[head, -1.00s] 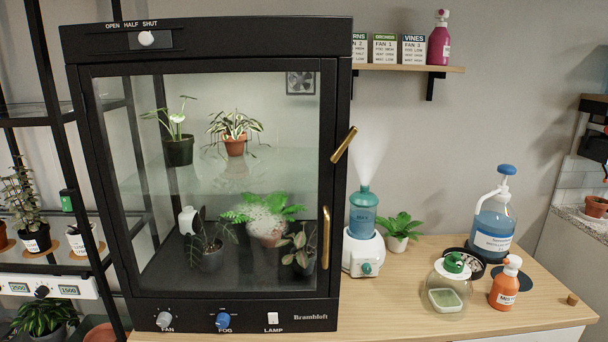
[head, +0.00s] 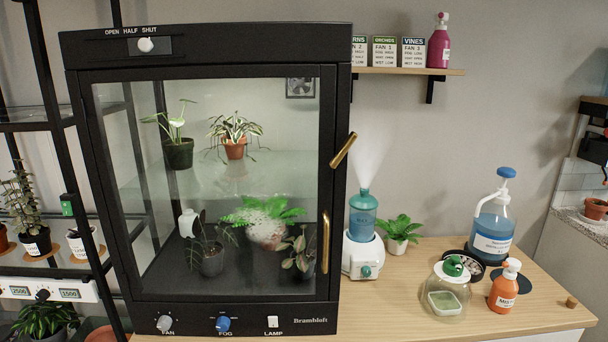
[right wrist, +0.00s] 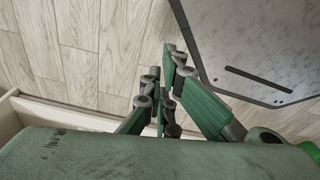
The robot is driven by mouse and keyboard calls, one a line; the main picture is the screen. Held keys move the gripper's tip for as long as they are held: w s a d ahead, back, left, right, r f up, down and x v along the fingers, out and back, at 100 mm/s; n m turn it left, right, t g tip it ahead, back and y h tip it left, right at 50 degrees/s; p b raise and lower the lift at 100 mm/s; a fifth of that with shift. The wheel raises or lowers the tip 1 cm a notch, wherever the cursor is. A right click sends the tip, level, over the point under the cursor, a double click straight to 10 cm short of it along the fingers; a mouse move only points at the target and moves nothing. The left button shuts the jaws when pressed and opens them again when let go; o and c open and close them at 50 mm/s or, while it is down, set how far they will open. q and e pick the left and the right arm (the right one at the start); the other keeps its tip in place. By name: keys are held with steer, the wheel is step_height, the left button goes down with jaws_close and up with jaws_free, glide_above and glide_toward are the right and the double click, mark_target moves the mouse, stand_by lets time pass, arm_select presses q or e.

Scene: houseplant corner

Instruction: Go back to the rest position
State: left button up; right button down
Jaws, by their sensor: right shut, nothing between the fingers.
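My right gripper (right wrist: 172,62) shows in the right wrist view with its green fingers drawn together at the tips. It is shut and empty, over a pale wood-plank floor. It does not show in the head view. My left gripper is in neither view.
A black glass cabinet (head: 195,324) with plants inside stands on the wooden counter (head: 420,315); its door looks closed. A misting humidifier (head: 362,255), a glass jar (head: 447,290), an orange bottle (head: 504,285) and a blue pump bottle (head: 493,230) stand to its right. Shelves are at the left.

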steer(key=s+d+f, duration=0.2)
steer(key=s+f, duration=0.3)
steer(key=s, duration=0.4)
steer(key=shift+s+g, duration=0.15)
steer(key=shift+g, duration=0.15)
